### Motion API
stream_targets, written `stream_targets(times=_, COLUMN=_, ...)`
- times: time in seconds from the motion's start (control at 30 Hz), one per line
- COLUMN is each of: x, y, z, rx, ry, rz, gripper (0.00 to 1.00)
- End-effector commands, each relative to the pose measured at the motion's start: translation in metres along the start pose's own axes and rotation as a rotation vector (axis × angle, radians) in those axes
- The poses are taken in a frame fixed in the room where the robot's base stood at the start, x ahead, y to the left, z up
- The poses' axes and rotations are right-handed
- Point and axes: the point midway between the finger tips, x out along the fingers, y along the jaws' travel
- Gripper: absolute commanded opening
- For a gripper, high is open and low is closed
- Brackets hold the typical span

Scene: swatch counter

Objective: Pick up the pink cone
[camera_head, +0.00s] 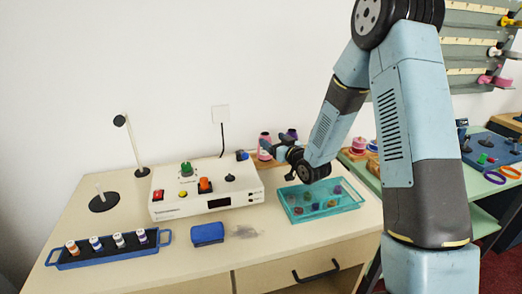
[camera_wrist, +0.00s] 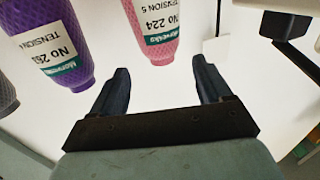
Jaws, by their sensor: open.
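The pink cone (camera_head: 264,153) stands at the back of the counter, just left of my gripper (camera_head: 271,149) in the head view. In the wrist view the pink cone (camera_wrist: 152,18) appears upside down at the top, with a white and green label reading No 224. My gripper (camera_wrist: 161,82) is open and empty there. The cone lies beyond the fingertips, roughly in line with the gap between them, and is not between the fingers. Its far part is cut off by the frame edge.
A purple cone (camera_wrist: 50,45) stands beside the pink one, with a dark grey cone (camera_wrist: 5,95) at the far left edge. A white control box (camera_head: 205,190) sits left of my gripper, and a teal tray (camera_head: 320,201) lies in front.

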Motion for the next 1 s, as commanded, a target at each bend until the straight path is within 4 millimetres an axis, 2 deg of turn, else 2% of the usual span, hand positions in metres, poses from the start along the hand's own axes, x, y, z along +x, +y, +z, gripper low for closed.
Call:
stream_targets(times=0.37, x=0.029, y=-0.002, z=0.002, rx=0.003, ry=0.009, rz=-0.004, gripper=0.78)
stream_targets(times=0.7, x=0.070, y=-0.005, z=0.003, rx=0.002, ry=0.009, rz=-0.005, gripper=0.78)
stream_targets(times=1.0, x=0.076, y=-0.005, z=0.003, rx=0.003, ry=0.008, rz=-0.005, gripper=0.78)
